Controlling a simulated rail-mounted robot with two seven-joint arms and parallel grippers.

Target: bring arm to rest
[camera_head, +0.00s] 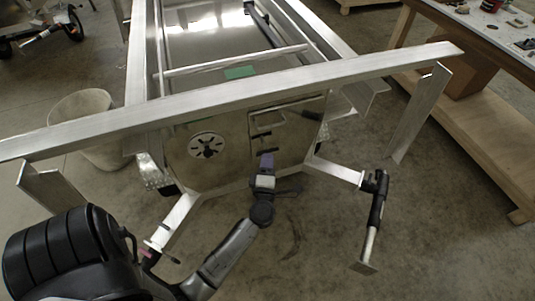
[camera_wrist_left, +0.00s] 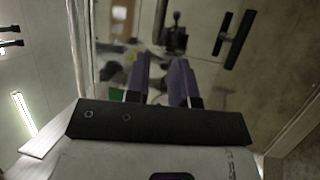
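My left arm comes in from the lower left in the head view. Its left gripper (camera_head: 266,163), with purple fingers, is in front of the shiny front panel of the aluminium trailer (camera_head: 285,83). In the left wrist view the two purple fingers (camera_wrist_left: 162,78) stand apart with nothing between them. A dark bar handle (camera_wrist_left: 235,40) on the reflective panel (camera_wrist_left: 275,60) lies beyond the fingers, to the right; I see no contact with it. My right gripper is not in either view.
A long aluminium beam (camera_head: 260,90) crosses above the gripper. A jack-like leg (camera_head: 374,215) stands to the right. A pale bin (camera_head: 85,118) stands at the left, and a wooden workbench (camera_head: 480,130) at the right. Bare floor (camera_head: 430,235) lies at the lower right.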

